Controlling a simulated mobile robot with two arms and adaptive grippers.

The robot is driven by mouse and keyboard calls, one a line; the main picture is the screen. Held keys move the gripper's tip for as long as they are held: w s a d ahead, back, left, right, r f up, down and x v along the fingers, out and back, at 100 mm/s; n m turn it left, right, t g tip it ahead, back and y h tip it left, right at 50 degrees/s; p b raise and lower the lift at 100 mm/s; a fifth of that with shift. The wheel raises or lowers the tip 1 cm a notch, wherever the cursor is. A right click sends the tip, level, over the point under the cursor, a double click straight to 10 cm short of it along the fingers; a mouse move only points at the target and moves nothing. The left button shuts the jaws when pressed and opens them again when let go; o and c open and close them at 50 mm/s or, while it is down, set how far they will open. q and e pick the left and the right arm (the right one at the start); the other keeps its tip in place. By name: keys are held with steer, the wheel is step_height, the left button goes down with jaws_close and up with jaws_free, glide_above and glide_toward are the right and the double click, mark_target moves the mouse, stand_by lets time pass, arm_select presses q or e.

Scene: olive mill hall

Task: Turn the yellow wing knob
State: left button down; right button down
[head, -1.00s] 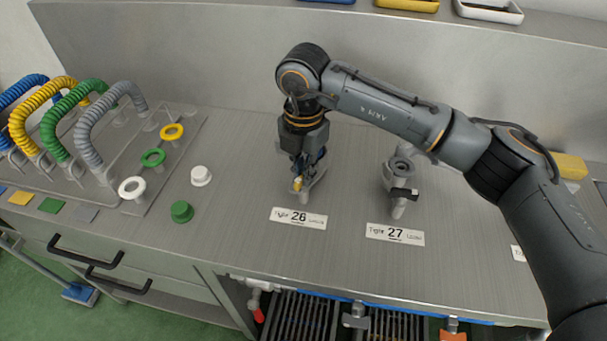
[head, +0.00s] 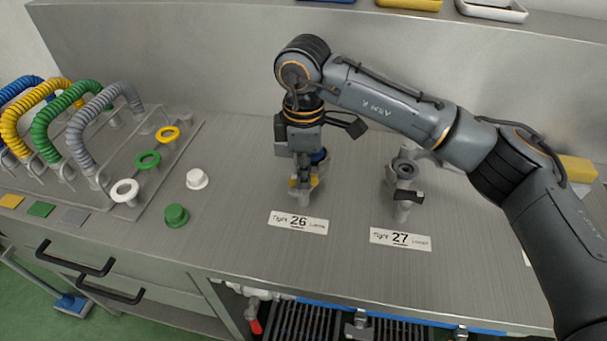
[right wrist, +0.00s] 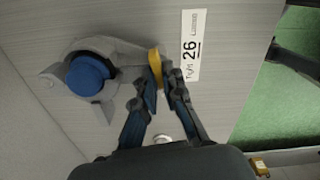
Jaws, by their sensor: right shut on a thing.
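The yellow wing knob (head: 314,181) is on a grey fitting at station 26 on the steel bench. My right gripper (head: 303,183) points down over it and is shut on it. In the right wrist view the knob (right wrist: 154,62) shows as a thin yellow wing between the fingertips (right wrist: 160,80). The grey fitting (right wrist: 120,50) carries a round blue cap (right wrist: 88,74) beside the knob. Part of the knob is hidden by the fingers. My left gripper is not in view.
Label 26 (head: 298,222) lies in front of the fitting. A similar grey fitting (head: 404,172) with a black handle stands to the right behind label 27 (head: 400,239). White (head: 197,179) and green (head: 176,215) caps stand left, near coloured hoses (head: 92,135). Bench between is clear.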

steer(key=shift+m+b, duration=0.3)
steer(key=shift+m, duration=1)
steer(key=c, duration=1.4)
jaws_free()
steer(key=shift+c, duration=0.2)
step_height(320, 180, up, 12)
